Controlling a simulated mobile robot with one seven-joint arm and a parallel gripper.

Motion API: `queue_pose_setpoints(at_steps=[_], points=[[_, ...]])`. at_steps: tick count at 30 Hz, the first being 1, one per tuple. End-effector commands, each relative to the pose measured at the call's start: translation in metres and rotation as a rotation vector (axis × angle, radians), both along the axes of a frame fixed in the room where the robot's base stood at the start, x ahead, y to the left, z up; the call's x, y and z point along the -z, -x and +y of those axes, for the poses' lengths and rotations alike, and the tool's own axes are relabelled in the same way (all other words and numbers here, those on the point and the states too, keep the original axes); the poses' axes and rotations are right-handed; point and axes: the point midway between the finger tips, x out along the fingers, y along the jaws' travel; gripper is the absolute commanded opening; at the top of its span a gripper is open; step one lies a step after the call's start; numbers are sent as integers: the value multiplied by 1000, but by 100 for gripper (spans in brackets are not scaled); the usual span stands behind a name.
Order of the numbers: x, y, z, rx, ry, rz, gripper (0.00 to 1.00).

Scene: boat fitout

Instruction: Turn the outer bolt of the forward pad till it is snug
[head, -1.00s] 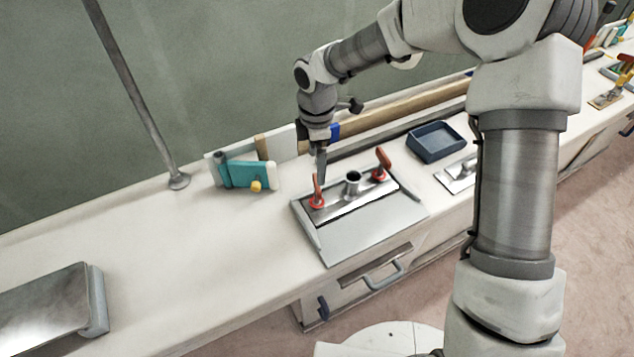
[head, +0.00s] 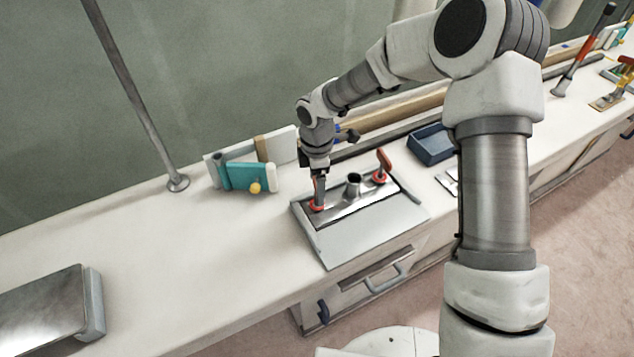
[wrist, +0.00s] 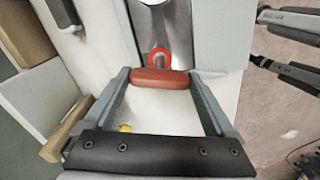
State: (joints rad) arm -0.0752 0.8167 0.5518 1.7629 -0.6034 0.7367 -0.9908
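The pad is a metal plate (head: 345,208) with a short round post (head: 353,181) in its middle, set in a grey frame on the white bench. A bolt with a red handle stands at each end. My gripper (head: 319,198) is down over the left bolt (head: 316,207). The right bolt (head: 382,167) stands free, its handle upright. In the wrist view, the left bolt's red handle (wrist: 160,79) lies crosswise between the two fingertips of my gripper (wrist: 160,75), one at each end. The fingers are wide apart; I cannot tell whether they touch it.
A teal and white block (head: 247,177) with a yellow knob stands left of the pad. A blue tray (head: 431,145) is behind right. A metal pole (head: 135,100) rises at the left. The bench front left is clear up to a metal-topped box (head: 45,305).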

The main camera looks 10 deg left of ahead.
Motion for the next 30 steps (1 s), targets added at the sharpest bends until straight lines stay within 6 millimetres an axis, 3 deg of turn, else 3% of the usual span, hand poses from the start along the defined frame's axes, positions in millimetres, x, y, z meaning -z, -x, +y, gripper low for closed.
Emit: queue_pose_setpoints(at_steps=[1,6,17,30], points=[[0,0,0,0,0,1,60],[0,0,0,0,0,1,34],[0,0,0,74,2,-1,34],[0,-1,0,432,1,-2,34]])
